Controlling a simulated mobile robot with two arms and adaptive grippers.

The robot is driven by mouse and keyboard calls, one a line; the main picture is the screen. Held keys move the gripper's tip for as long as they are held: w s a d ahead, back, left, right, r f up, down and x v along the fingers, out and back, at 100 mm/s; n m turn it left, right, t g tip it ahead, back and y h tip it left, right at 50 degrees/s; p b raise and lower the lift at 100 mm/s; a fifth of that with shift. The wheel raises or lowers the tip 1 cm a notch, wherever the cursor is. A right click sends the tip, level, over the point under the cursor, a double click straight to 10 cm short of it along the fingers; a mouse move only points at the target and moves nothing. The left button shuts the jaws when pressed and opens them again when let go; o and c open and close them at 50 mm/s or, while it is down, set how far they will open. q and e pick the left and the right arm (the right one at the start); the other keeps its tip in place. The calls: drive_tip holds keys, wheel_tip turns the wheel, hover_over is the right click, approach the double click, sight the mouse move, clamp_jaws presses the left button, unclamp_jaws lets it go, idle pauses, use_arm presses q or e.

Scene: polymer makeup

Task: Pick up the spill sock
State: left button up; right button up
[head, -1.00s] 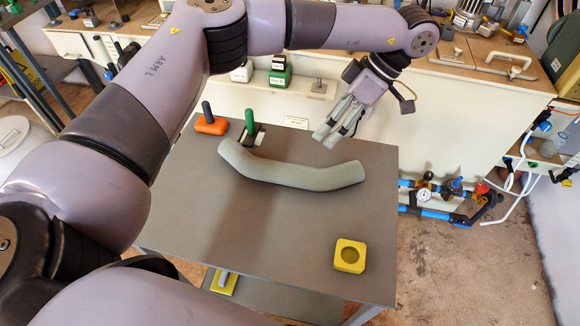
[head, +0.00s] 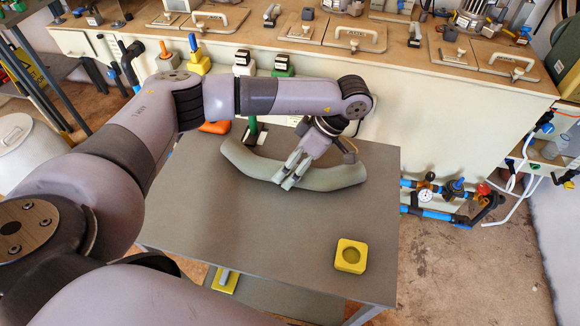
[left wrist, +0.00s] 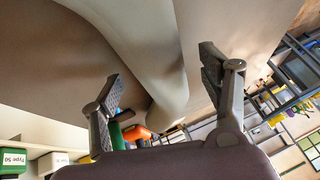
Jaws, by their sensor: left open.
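The spill sock (head: 333,177) is a thick, grey-green, bent tube lying across the far half of the grey table (head: 215,240). My left gripper (head: 283,183) is over the middle of the sock, with its fingers pointing down and hiding part of it. In the left wrist view the open fingers (left wrist: 158,64) are spread, and the sock (left wrist: 140,35) runs between them. I cannot tell whether a finger touches it. My right gripper is not in view.
A yellow block with a round recess (head: 350,256) sits at the table's near right. A green-handled tool (head: 253,128) and an orange item (head: 214,127) lie at the far left edge, partly hidden. A cream bench (head: 400,110) stands behind.

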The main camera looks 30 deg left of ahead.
use_arm(q)
drive_tip(key=shift+x, duration=0.85)
drive_tip(key=shift+c, duration=0.2)
drive_tip(key=c, duration=1.5)
